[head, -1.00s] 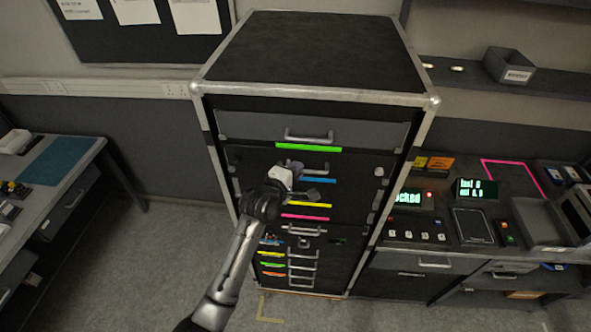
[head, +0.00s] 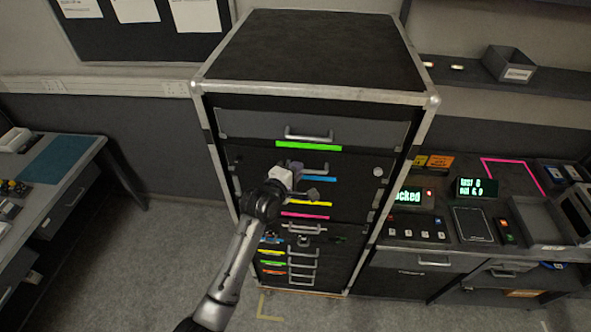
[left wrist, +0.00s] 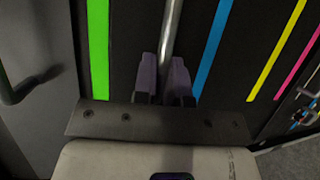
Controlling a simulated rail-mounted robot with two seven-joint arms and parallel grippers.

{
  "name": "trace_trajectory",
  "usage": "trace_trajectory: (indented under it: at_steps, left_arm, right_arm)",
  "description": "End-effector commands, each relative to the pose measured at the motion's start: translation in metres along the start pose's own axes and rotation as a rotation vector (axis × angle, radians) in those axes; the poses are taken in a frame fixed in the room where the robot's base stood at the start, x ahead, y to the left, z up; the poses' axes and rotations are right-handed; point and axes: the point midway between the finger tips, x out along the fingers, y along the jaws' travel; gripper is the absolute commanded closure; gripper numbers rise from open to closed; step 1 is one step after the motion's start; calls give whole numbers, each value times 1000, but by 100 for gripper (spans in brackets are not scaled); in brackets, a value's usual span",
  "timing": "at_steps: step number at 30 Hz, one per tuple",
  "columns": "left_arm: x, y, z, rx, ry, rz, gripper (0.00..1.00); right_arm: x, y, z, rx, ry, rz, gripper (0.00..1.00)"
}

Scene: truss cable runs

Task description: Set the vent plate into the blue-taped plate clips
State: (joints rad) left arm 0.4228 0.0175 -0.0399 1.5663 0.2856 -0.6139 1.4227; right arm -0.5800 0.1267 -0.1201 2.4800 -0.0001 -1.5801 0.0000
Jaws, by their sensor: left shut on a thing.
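My left gripper (head: 296,174) is at the second drawer of the tall black cabinet, by a metal bar handle (head: 317,173). A blue tape strip (head: 320,179) lies just below this handle. In the left wrist view the purple fingers (left wrist: 164,72) are shut with the handle bar (left wrist: 171,28) between them. The blue strip (left wrist: 212,45) runs to the right of the bar, and a green strip (left wrist: 98,50) to its left. The drawer looks closed. I cannot make out a vent plate or plate clips. My right gripper is not in view.
The cabinet's top (head: 315,50) is bare. Yellow and pink taped drawers sit below the gripper, with small handled drawers (head: 301,265) lower down. A desk (head: 50,175) stands left. A console bench (head: 430,262) stands close on the right. Open floor lies at front left.

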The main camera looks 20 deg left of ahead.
Motion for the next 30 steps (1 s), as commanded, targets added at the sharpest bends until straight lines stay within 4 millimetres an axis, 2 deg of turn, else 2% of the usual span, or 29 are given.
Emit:
trace_trajectory:
  at_steps: [30]
  left_arm:
    - [2,-7,-1,-1,0,2,100]
  right_arm:
    - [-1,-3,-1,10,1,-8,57]
